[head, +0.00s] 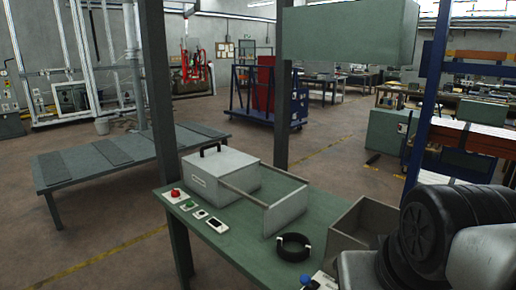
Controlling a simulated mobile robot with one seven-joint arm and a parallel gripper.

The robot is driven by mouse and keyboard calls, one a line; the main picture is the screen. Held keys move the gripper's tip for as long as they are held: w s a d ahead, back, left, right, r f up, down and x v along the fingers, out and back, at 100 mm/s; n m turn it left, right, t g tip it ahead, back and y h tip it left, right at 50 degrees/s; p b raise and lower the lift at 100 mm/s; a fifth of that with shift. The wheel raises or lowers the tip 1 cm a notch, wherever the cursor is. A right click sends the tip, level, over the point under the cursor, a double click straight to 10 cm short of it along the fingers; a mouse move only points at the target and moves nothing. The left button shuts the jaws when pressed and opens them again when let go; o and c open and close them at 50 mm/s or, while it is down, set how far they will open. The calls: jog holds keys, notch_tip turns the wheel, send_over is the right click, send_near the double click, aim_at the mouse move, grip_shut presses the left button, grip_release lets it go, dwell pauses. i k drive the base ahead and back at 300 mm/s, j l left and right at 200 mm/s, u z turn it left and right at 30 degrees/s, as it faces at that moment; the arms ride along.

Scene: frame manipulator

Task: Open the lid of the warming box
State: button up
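The warming box (228,185) is a pale grey-white box at the back left of the green bench. A black handle (210,149) stands on its flat top, which looks shut. Two rails run from the box toward the right to an upright pale panel (287,214). A small label is on the front side of the box. My gripper is not in view; only black and grey links of my own arm show at the lower right, well apart from the box.
The green bench (232,240) carries a red button (175,193), small switch boxes (200,214), a black ring coil (293,247) and an open grey bin (352,235). Dark posts (160,90) rise by the bench. A green panel (350,32) hangs above. A low table (95,162) stands behind left.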

aim_at(220, 161)
jog(key=i+j+z, duration=0.15)
jog(key=j+z, duration=0.3)
jog(key=i+j+z, duration=0.15)
jog(key=j+z, duration=0.25)
jog(key=i+j+z, duration=0.15)
jog(key=j, duration=0.35)
jog(key=j+z, duration=0.15)
jog(key=j, duration=0.35)
jog(key=j+z, duration=0.15)
jog(key=j, duration=3.05)
jog(key=i, duration=0.1)
